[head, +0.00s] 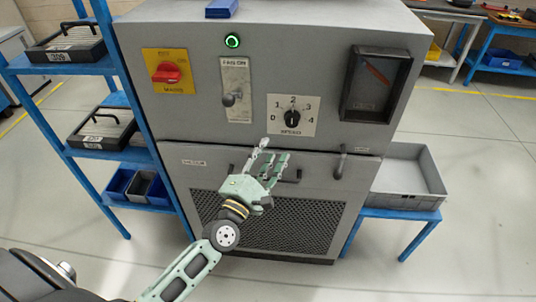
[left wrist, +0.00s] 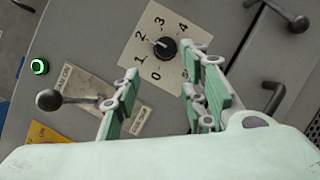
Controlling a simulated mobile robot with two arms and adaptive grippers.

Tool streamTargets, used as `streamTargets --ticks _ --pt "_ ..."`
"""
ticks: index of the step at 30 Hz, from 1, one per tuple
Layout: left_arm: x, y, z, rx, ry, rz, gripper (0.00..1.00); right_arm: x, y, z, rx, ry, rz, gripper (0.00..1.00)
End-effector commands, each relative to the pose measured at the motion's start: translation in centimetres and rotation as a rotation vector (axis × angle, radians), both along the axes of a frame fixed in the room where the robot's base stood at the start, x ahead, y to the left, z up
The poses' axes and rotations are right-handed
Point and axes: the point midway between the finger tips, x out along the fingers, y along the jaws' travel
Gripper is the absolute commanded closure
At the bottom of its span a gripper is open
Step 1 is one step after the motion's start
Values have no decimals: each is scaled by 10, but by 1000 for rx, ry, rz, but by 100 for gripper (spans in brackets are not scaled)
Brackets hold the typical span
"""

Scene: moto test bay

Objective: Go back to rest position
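My left gripper (head: 270,160) is open and empty in front of the grey machine (head: 185,115), just below its speed dial. In the left wrist view the gripper's fingers (left wrist: 165,80) stand apart, with the speed knob (left wrist: 164,47) showing between and beyond them. The same black knob (head: 292,117) in the head view points roughly toward 2. The fingers look apart from the panel and hold nothing. My right gripper is in neither view.
The panel carries a red rotary switch (head: 167,73), a ball-ended lever (head: 229,99), a lit green button (head: 232,41) and a gauge (head: 373,84). A blue shelf (head: 92,69) stands left. A grey crate (head: 405,201) sits on a blue stand at right. Floor is free right of it.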

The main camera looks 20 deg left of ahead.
Motion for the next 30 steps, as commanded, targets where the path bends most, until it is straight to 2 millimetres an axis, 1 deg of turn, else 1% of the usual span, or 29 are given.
streamTargets --ticks 14,16,17,20,23,24,26,27,29,30 --pt "-1 0 -1 1 1 0 61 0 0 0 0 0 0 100" --pt "-1 0 -8 20 12 2 61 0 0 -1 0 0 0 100" --pt "-1 0 -14 38 21 3 61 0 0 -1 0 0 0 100" --pt "-3 -1 -55 156 83 8 61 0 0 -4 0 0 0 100" --pt "-10 -2 -121 359 183 -1 61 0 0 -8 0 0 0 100" --pt "-16 -2 -151 452 228 -14 61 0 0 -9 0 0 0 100" --pt "-28 -2 -197 594 296 -40 61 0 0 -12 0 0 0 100" --pt "-38 -2 -226 686 339 -64 61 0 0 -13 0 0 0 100" --pt "-56 -2 -269 819 402 -109 61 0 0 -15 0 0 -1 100" --pt "-69 -2 -297 905 440 -143 61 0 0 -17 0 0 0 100"
